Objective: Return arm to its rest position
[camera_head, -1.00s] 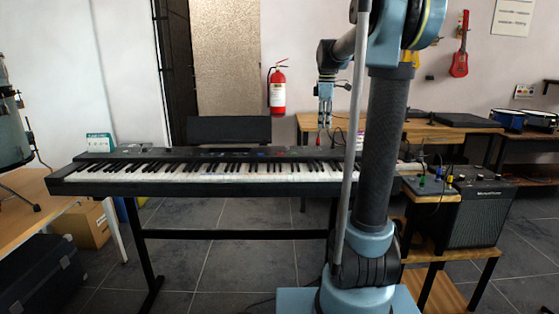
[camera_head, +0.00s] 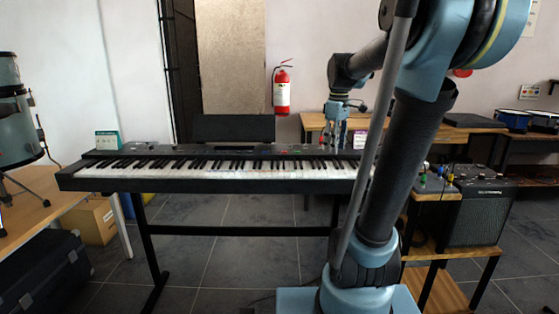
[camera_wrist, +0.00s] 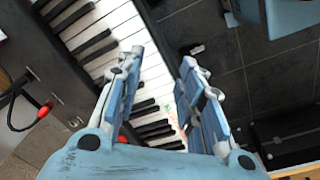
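My gripper (camera_head: 337,140) hangs fingers down in the head view, over the right part of the black electronic keyboard (camera_head: 215,165). In the wrist view my gripper (camera_wrist: 161,68) has its two blue-grey fingers apart, with nothing between them. The keyboard's white and black keys (camera_wrist: 110,42) show below and beyond the fingers. The fingers look apart from the keys, though the exact height cannot be told. My upper arm leans to the right in the head view and hides part of the scene behind it.
A cable with a red plug (camera_wrist: 43,111) is near the keyboard's edge. A small stand with coloured-knob pedals (camera_head: 435,185) and a black amplifier (camera_head: 485,210) stand at right. A wooden desk (camera_head: 312,121) is behind, and drums (camera_head: 18,130) are at left.

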